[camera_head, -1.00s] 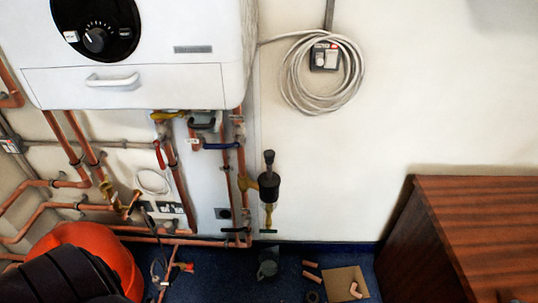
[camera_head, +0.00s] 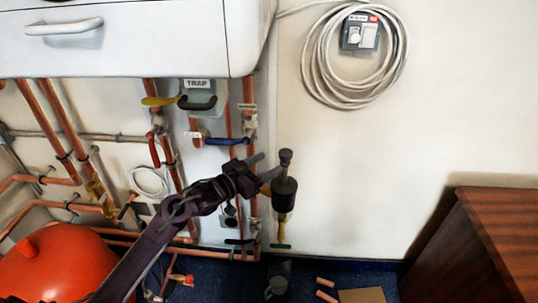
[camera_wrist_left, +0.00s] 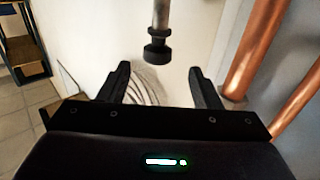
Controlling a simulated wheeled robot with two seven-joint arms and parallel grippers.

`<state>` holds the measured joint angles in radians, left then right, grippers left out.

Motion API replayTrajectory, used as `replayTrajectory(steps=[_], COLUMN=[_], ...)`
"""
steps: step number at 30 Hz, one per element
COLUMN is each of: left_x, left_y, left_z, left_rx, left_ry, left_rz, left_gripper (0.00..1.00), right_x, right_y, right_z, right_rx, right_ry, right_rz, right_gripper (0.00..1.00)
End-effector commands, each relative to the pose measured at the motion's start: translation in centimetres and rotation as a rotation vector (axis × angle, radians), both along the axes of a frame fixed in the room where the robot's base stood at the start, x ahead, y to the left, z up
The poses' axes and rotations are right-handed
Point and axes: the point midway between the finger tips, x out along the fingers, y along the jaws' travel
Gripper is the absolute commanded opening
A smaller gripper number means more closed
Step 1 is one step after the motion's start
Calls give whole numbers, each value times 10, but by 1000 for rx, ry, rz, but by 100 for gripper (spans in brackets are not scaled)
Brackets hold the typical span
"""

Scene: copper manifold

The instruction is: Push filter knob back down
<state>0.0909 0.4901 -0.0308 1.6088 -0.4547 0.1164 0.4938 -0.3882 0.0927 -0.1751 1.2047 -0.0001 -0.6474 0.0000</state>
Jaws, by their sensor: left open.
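The filter (camera_head: 284,188) is a black cylinder on the pipework at the wall, with a brass part below. Its black knob (camera_head: 286,155) stands above the body on a short visible stem. In the left wrist view the knob (camera_wrist_left: 157,53) and its grey stem (camera_wrist_left: 161,15) are just beyond the fingertips, roughly centred between them. My left gripper (camera_head: 263,167) is just left of the filter in the head view, pointing at the stem area. It is open and empty in the left wrist view (camera_wrist_left: 160,70). I cannot tell whether a finger touches the filter. My right gripper is not in view.
Copper pipes (camera_wrist_left: 262,45) run close to the right finger in the left wrist view. A blue lever (camera_head: 226,142) and a red lever (camera_head: 154,151) are left of the filter. A red vessel (camera_head: 55,268) is at lower left.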

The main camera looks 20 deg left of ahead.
Motion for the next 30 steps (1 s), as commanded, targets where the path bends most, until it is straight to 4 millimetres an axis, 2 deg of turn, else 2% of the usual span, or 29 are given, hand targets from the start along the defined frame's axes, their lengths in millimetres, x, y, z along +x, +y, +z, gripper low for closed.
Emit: replayTrajectory(steps=[3,12,16,27,30], left_x=[8,49,62,68,67], left_y=[-6,-29,-35,-39,-39], left_z=[6,6,5,4,4], left_rx=[-4,-3,-2,0,0], left_ry=[-11,-8,-8,-7,-7], left_rz=[-9,-6,-6,-6,-6], left_gripper=[58,58,58,58,46], right_x=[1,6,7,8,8], right_y=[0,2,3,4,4], right_z=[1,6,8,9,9], right_rx=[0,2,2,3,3], right_ry=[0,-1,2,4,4], right_rz=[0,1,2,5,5], right_gripper=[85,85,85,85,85])
